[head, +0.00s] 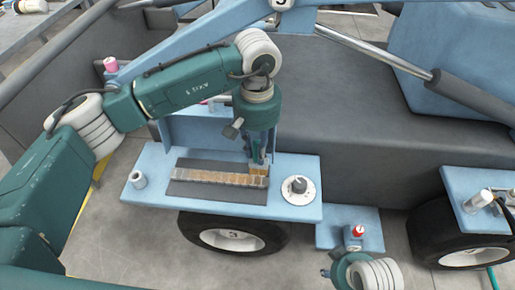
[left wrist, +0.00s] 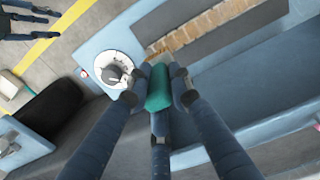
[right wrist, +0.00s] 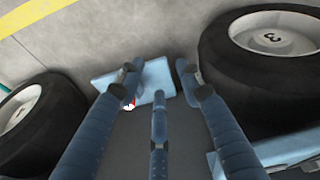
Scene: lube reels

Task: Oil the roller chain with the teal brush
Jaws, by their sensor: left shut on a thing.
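The roller chain (head: 205,177) lies as a brownish strip on a dark mat (head: 190,194) on the blue deck. It also shows in the left wrist view (left wrist: 212,30). My left gripper (head: 258,160) is shut on the teal brush, whose green handle (left wrist: 158,88) shows between the fingers in the left wrist view. The brush is held over the right end of the chain; whether its bristles touch the chain I cannot tell. My right gripper (right wrist: 157,72) has its fingers spread and empty, above a blue step (right wrist: 150,84).
A round white dish with a dark knob (head: 299,188) sits right of the mat. A small white cup (head: 138,180) stands at the deck's left end. A red-topped knob (head: 357,231) is on the blue step. Wheels (head: 230,238) and a grey beam (head: 350,120) bound the deck.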

